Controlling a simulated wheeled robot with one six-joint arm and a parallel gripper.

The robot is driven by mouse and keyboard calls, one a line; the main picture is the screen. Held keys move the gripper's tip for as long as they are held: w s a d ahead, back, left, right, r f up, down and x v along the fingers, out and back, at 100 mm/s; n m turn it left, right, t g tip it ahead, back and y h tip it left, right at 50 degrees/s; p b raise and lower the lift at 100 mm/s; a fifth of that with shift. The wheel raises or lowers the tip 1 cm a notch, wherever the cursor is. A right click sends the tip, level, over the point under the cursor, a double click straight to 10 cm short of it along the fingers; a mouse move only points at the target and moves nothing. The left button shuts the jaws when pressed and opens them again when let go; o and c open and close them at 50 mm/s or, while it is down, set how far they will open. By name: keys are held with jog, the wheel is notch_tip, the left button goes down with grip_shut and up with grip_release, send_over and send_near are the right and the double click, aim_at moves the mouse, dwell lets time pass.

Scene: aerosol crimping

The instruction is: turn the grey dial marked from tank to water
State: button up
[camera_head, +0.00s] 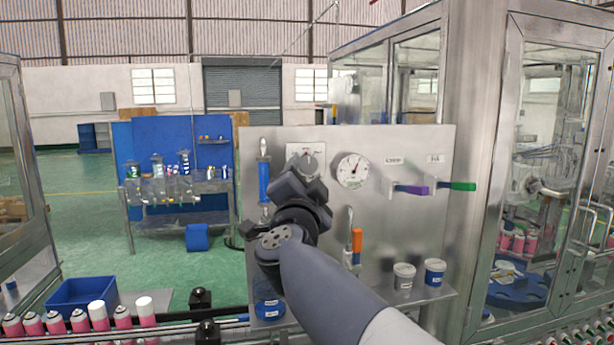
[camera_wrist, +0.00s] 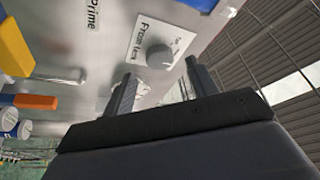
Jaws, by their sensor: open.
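The grey dial (camera_head: 309,160) sits on a white marked plate (camera_head: 292,151) on the upright metal panel, left of a round gauge. In the wrist view the dial (camera_wrist: 159,57) is a round knob, and its plate (camera_wrist: 140,48) reads "From tank" beside it; the other marking is too small to read. My gripper (camera_head: 304,178) is in front of the dial's lower part and hides some of the plate in the head view. In the wrist view my gripper (camera_wrist: 162,84) is open and empty, its fingers apart and short of the knob, which appears between and beyond them.
A round gauge (camera_head: 353,171) is just right of the dial. A blue handle (camera_head: 264,181) is to its left. Purple (camera_head: 411,190) and green (camera_head: 462,186) levers stick out at right. An orange-handled valve (camera_head: 357,240) and two cups are lower.

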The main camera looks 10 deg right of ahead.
aim_at(308, 167)
jog(key=b+v, duration=0.1)
jog(key=v, duration=0.5)
jog(key=shift+s, duration=0.2)
jog(key=p+x, duration=0.2)
jog(key=x, duration=0.9)
jog(key=shift+w+p, duration=0.1)
jog(key=shift+p, duration=0.3)
jog(key=shift+f, duration=0.1)
jog(key=shift+s+a, duration=0.1)
jog(key=shift+s, duration=0.1)
